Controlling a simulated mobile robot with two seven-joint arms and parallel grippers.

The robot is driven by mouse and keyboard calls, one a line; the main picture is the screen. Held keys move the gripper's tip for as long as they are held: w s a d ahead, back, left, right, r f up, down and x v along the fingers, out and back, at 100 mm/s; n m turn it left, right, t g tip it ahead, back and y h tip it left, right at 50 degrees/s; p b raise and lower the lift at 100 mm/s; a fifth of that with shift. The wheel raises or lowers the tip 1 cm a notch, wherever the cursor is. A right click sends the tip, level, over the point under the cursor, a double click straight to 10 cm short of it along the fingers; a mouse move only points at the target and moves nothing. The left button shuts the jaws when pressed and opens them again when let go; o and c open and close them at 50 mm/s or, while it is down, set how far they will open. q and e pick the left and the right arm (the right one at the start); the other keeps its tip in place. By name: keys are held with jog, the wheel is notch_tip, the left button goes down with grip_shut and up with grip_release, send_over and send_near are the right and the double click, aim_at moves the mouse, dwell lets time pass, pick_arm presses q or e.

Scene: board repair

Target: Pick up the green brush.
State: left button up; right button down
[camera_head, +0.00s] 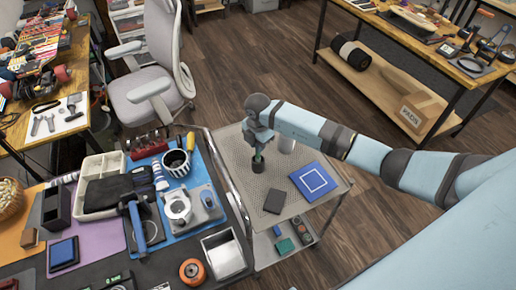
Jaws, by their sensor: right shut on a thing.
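My right gripper (258,150) points down over the grey cart top (245,180), its arm coming in from the right. It is shut on a small dark and green thing, which seems to be the green brush (258,159). The brush is mostly hidden by the fingers, and its lower part looks dark. I cannot tell whether it touches the cart top. My left gripper is out of view.
A dark block (275,201) and a blue square with a white outline (312,181) lie on the cart near the gripper. A crowded workbench with a striped cup (176,163) adjoins the cart on the left.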

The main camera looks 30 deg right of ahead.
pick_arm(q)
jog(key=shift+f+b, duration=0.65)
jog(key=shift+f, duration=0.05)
pick_arm(e)
notch_tip(320, 180, up, 18)
jog(key=shift+f, duration=0.2)
